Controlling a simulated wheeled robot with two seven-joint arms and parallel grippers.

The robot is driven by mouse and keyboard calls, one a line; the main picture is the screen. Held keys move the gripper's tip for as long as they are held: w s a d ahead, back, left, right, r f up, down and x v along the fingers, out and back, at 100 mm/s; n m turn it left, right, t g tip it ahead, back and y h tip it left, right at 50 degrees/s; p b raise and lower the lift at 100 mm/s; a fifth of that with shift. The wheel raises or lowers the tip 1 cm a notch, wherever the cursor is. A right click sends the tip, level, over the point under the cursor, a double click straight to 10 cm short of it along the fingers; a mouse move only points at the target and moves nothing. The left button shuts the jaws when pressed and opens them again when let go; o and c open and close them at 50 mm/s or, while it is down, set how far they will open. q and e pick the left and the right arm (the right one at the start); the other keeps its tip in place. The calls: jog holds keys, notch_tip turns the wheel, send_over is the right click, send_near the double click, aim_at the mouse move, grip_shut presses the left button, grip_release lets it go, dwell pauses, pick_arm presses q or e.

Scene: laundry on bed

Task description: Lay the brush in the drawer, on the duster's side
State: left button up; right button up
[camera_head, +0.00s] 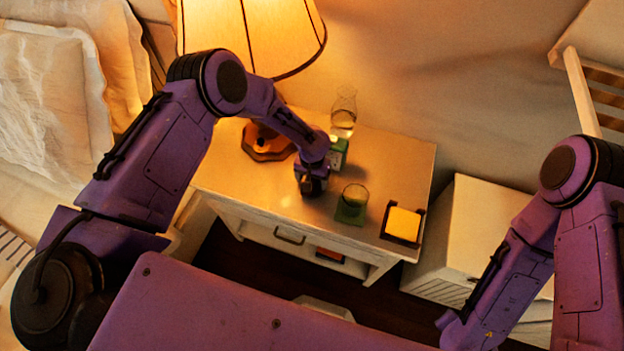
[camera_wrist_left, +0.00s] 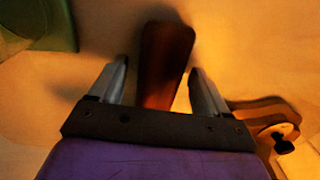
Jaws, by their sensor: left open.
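My left gripper (camera_head: 311,190) is over the nightstand top (camera_head: 385,160), beside the lamp. In the left wrist view its two fingers (camera_wrist_left: 158,68) are open, one on each side of a reddish-brown wooden piece (camera_wrist_left: 166,55). This looks like the brush, but only this part shows. I cannot tell whether the fingers touch it. In the head view my gripper hides it. The drawer front (camera_head: 268,228) with its metal handle (camera_head: 289,236) is below the tabletop and looks shut. I see no duster. My right arm is at the right, its gripper out of view.
The lamp's wooden base (camera_head: 268,143) is close to my left gripper. A green clock-like box (camera_head: 339,150), a carafe (camera_head: 343,112), a glass on a green base (camera_head: 352,203) and a yellow notepad in a holder (camera_head: 403,223) stand on the top. A white cabinet (camera_head: 468,225) is to the right.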

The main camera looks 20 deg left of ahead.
pick_arm(q)
jog(key=c, duration=1.2)
jog(key=shift+r, duration=0.1)
